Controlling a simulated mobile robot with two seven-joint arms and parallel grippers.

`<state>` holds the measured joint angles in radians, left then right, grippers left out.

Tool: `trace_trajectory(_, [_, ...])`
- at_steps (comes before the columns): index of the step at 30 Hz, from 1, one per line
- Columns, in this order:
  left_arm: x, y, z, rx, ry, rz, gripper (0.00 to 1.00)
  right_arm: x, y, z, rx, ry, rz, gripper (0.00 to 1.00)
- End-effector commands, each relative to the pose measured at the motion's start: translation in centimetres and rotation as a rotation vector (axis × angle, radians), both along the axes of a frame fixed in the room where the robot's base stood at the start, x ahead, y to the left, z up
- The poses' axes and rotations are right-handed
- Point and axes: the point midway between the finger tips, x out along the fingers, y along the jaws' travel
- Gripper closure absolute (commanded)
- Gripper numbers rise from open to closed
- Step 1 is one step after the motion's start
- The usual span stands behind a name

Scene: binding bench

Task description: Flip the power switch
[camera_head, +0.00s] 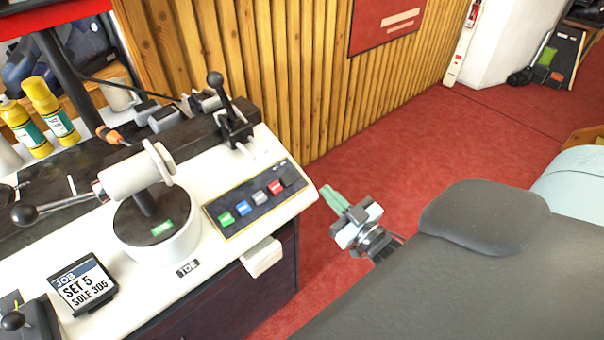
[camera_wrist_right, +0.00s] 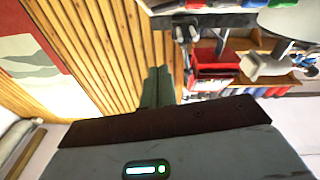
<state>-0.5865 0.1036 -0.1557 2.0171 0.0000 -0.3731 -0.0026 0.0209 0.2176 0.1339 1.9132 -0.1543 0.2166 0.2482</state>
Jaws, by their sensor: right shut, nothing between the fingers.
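The white binding bench (camera_head: 210,265) fills the left of the head view. Its dark control panel (camera_head: 228,217) carries green, blue, grey and red buttons in a row. A black piece (camera_head: 290,178) sits at the panel's right end; I cannot tell whether it is the power switch. My right gripper (camera_head: 328,191), with pale green fingers, is shut and empty. It appears to the right of the panel, apart from the bench, over the red floor. Its closed fingers also show in the right wrist view (camera_wrist_right: 158,87). My left gripper is not in view.
A black lever (camera_head: 222,97) stands at the bench's back corner. A white cylinder with a ball-ended handle (camera_head: 135,175) sits left of the panel. A white block (camera_head: 262,257) juts from the front edge. A grey padded shape (camera_head: 480,225) lies right. Red floor (camera_head: 400,140) is open between.

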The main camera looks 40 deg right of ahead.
Motion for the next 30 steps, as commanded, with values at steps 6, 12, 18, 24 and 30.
trace_trajectory(6, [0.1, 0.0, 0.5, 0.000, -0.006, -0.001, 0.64, 3.0, 0.1, 0.7, 0.000, -0.005, 0.000, 1.00])
trace_trajectory(12, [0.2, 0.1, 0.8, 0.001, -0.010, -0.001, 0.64, 6.7, 0.2, 1.3, -0.001, -0.005, 0.000, 1.00])
trace_trajectory(18, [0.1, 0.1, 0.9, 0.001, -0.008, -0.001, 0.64, 9.9, 0.3, 1.2, 0.001, 0.001, -0.001, 1.00])
trace_trajectory(24, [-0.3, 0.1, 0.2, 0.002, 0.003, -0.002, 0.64, 10.7, -0.1, -1.4, 0.000, 0.003, 0.000, 1.00])
trace_trajectory(30, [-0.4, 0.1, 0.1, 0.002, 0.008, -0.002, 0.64, 11.0, -0.2, -2.2, 0.000, 0.002, 0.000, 1.00])
